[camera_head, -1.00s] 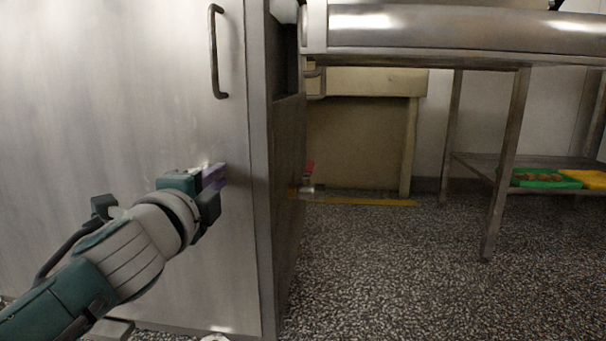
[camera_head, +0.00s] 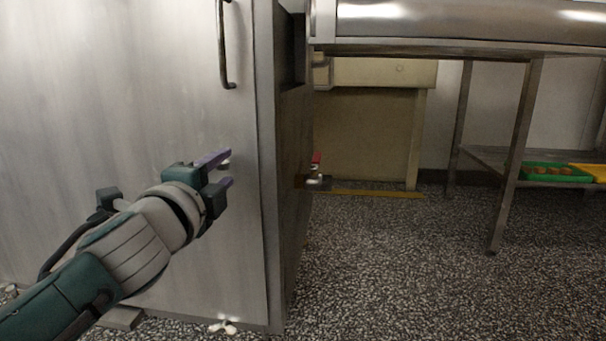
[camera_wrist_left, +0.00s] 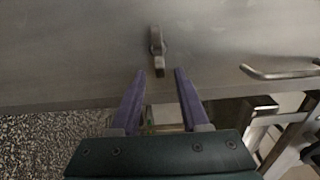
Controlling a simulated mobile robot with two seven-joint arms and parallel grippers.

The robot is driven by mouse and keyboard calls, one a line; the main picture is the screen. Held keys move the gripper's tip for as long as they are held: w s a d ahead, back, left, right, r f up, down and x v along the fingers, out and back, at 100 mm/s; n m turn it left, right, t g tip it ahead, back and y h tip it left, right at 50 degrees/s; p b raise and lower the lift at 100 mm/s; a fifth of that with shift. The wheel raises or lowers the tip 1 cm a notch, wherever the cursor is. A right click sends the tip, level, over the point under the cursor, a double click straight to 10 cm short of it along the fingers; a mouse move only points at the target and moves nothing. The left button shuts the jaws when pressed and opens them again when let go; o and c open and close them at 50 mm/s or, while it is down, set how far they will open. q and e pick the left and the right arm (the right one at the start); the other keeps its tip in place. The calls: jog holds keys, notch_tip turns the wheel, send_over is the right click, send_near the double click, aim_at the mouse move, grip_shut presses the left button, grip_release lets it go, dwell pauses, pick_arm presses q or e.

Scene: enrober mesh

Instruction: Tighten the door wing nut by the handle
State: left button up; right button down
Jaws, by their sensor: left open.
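The metal door carries a dark bar handle (camera_head: 221,45) near its right edge; it also shows at the right of the left wrist view (camera_wrist_left: 280,73). Below it on the door is a small pale wing nut (camera_head: 224,166), partly hidden by my fingers in the head view. In the left wrist view the wing nut (camera_wrist_left: 157,47) stands out from the door, just beyond the fingertips and roughly centred between them. My left gripper (camera_head: 228,168) is open, its purple fingers pointing at the door with nothing between their pads. My right gripper is not in view.
Another wing nut (camera_head: 222,327) is at the door's bottom. A red-handled valve (camera_head: 315,168) sticks out beyond the cabinet's side. A metal table (camera_head: 521,140) stands at the right, with a green tray (camera_head: 545,180) on its lower shelf. The speckled floor between is clear.

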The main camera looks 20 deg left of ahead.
pick_arm(q)
jog(key=p+v, duration=0.2)
jog(key=v, duration=0.7)
jog(key=shift+s, duration=0.2)
